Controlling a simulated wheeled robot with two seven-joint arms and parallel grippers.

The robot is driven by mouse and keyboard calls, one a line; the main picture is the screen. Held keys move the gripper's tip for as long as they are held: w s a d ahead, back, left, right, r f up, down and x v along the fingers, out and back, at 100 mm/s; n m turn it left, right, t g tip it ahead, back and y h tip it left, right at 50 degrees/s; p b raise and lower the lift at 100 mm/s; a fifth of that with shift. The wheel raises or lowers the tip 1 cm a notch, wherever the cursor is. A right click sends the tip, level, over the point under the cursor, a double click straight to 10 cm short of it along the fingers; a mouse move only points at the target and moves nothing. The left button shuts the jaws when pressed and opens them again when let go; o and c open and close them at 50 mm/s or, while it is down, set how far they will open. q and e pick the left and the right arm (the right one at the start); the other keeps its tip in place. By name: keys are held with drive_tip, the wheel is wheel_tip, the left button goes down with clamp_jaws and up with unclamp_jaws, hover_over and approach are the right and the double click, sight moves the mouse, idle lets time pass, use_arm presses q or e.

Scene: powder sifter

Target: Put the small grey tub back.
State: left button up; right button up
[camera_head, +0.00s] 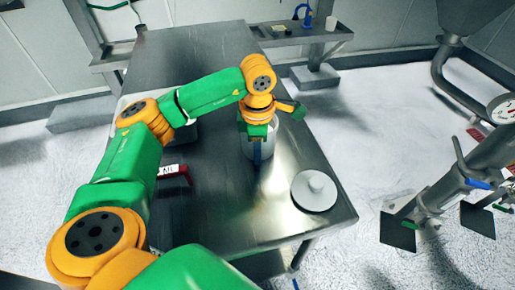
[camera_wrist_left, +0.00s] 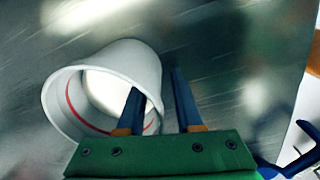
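The small grey tub (camera_head: 246,143) is a pale, open cylinder standing on the steel table, partly hidden by my left gripper. In the left wrist view the tub (camera_wrist_left: 148,68) shows its open mouth, with a red line inside the wall. My left gripper (camera_head: 257,150) is at the tub's rim, pointing down. In the wrist view its two blue fingers (camera_wrist_left: 156,85) are apart, one over the tub's mouth and the other outside the wall, with a visible gap to the wall. My right gripper is not in view.
A round pale lid with a knob (camera_head: 315,190) lies on the steel table (camera_head: 215,215), near its right edge. A red-handled item with a white label (camera_head: 172,172) lies left of the tub. A side bench (camera_head: 300,32) stands behind; metal pipework is at right.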

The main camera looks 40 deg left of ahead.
use_arm(q)
drive_tip(key=shift+r, duration=0.35)
wheel_tip(320, 180, up, 5)
drive_tip(key=shift+d+r, duration=0.1)
drive_tip(key=shift+r, duration=0.05)
wheel_tip(320, 180, up, 6)
drive_tip(key=p, duration=0.2)
drive_tip(key=shift+s+r, duration=0.2)
drive_tip(key=shift+r, duration=0.05)
